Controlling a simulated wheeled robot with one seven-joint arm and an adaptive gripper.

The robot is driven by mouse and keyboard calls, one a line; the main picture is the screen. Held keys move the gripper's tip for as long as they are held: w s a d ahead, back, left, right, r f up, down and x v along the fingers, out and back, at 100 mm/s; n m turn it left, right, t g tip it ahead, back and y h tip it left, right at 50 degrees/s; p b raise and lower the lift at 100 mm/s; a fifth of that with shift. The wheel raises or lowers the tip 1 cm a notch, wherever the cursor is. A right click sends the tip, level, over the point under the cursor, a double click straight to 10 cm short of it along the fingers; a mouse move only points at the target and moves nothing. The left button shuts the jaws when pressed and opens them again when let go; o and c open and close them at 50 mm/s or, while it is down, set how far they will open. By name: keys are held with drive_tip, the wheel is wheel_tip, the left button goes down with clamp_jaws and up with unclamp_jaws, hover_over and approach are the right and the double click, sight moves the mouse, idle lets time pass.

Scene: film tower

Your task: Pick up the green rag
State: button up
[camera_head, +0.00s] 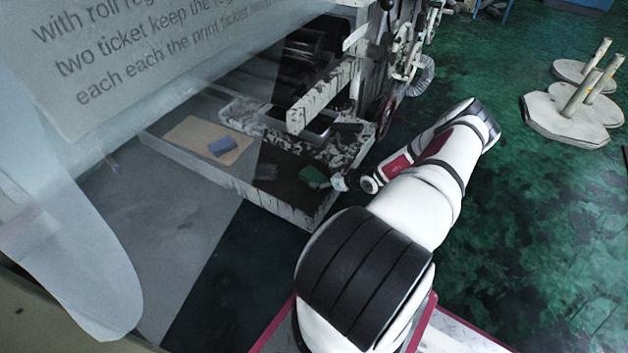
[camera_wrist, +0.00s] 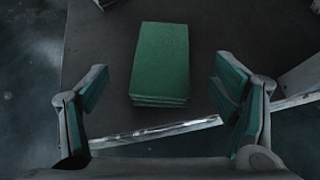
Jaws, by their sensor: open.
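The green rag (camera_wrist: 160,62) is a folded, layered rectangular stack lying on a dark flat surface in the wrist view. It lies ahead of my gripper (camera_wrist: 158,98), roughly centred between the two fingers. The fingers are spread wide with green inner pads and hold nothing. In the head view the green rag (camera_head: 314,177) is a small patch on the low shelf of the machine, beside the end of my arm. My gripper is small and partly hidden there, close to the rag's right side.
A blue block-like item (camera_head: 222,146) lies on a tan board (camera_head: 190,134) at the shelf's left. A pale raised edge (camera_head: 250,193) runs along the shelf's front. Machine parts and a wheel (camera_head: 405,55) stand behind. Round bases with posts (camera_head: 572,112) stand on the green floor at right.

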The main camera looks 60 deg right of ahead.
sight(315, 176)
drive_tip(key=b+x, duration=0.3)
drive_tip(key=x, duration=0.1)
drive_tip(key=shift+w+d+f, duration=0.15)
drive_tip(key=shift+w+f, duration=0.1)
drive_tip(key=shift+f, duration=0.1)
drive_tip(key=c, duration=1.3)
